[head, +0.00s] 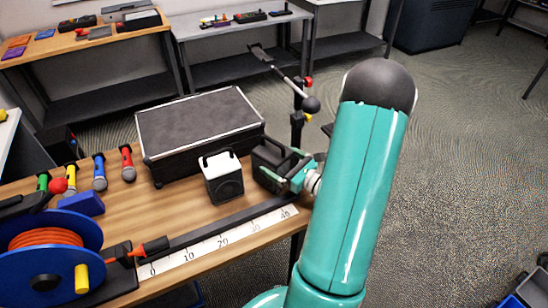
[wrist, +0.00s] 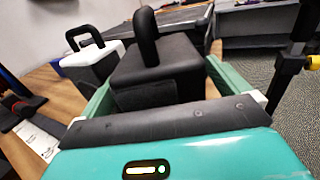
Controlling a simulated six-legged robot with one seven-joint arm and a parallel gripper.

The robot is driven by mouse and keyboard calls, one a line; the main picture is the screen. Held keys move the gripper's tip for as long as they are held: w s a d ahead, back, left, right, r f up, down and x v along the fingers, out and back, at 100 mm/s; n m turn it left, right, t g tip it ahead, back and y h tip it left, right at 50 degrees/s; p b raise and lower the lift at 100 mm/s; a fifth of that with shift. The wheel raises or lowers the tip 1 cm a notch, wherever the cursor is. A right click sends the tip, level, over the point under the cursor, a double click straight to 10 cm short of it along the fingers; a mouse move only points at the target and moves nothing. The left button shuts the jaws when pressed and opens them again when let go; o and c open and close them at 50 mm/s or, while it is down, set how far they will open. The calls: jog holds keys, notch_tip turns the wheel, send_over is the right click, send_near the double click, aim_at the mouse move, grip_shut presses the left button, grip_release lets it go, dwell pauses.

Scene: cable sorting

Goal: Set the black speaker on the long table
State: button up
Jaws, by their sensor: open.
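The black speaker (head: 268,160), a box with a top handle, stands upright on the wooden table (head: 190,215) near its right end. My gripper (head: 284,174) is at the speaker from the right, with its green fingers open on either side of it. In the wrist view the black speaker (wrist: 160,72) fills the space between the fingers, its handle upright. The wrist view does not clearly show whether either finger touches it. The speaker's lower part is hidden there by my gripper's body.
A white speaker (head: 222,176) with a black handle stands just left of the black one. A large black case (head: 198,128) lies behind them. A ruler strip (head: 220,240) runs along the front. A microphone stand (head: 297,120) rises behind my gripper. Several microphones and a cable reel (head: 50,245) are left.

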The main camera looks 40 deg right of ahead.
jog(key=s, duration=0.8)
jog(key=shift+s+d, duration=0.3)
jog(key=shift+d, duration=0.15)
jog(key=shift+a+r, duration=0.1)
